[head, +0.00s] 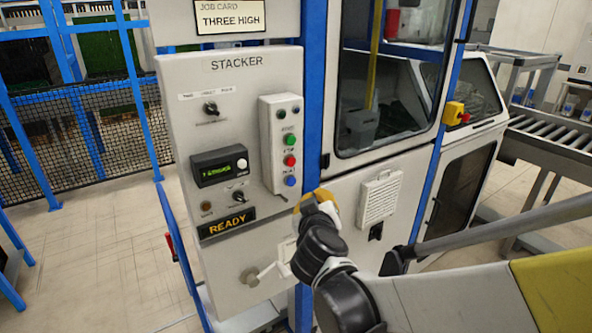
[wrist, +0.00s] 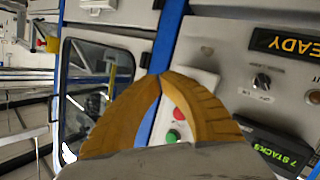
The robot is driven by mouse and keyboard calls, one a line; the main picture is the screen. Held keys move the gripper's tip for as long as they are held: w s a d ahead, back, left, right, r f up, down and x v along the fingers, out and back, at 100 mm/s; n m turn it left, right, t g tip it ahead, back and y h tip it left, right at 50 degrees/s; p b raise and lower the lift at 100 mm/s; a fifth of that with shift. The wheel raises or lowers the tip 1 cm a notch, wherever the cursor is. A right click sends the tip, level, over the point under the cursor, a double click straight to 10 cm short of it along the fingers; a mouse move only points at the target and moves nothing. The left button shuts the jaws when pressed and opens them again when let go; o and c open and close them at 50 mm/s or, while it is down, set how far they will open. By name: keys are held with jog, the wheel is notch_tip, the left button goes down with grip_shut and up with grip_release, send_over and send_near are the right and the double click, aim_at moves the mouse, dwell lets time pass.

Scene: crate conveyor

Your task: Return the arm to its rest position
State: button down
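My gripper (head: 316,197) has ochre fingers and is in front of the blue post at the right edge of the stacker panel (head: 235,80). It is below and right of the grey button box (head: 282,145). In the wrist view the two fingers of my gripper (wrist: 160,78) meet at their tips, with nothing visible between them. Behind them, the button box shows a red and a green button (wrist: 173,137). My arm reaches in from the lower right of the head view. The gap between fingers and panel is hard to judge.
A windowed machine cabinet (head: 395,80) stands to the right, with a yellow-and-red switch (head: 456,114). A roller conveyor (head: 555,135) is far right. Open floor (head: 100,240) lies left.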

jog(key=s+d+f+m+g+h+b, duration=0.25)
jog(key=s+d+m+g, duration=0.2)
jog(key=s+d, duration=0.95)
jog(key=s+d+f+g+y, duration=0.2)
jog(key=s+f, duration=0.3)
jog(key=s, duration=0.7)
jog(key=shift+f+g+y, duration=0.2)
jog(key=shift+g+y, duration=0.15)
jog(key=shift+g, duration=0.5)
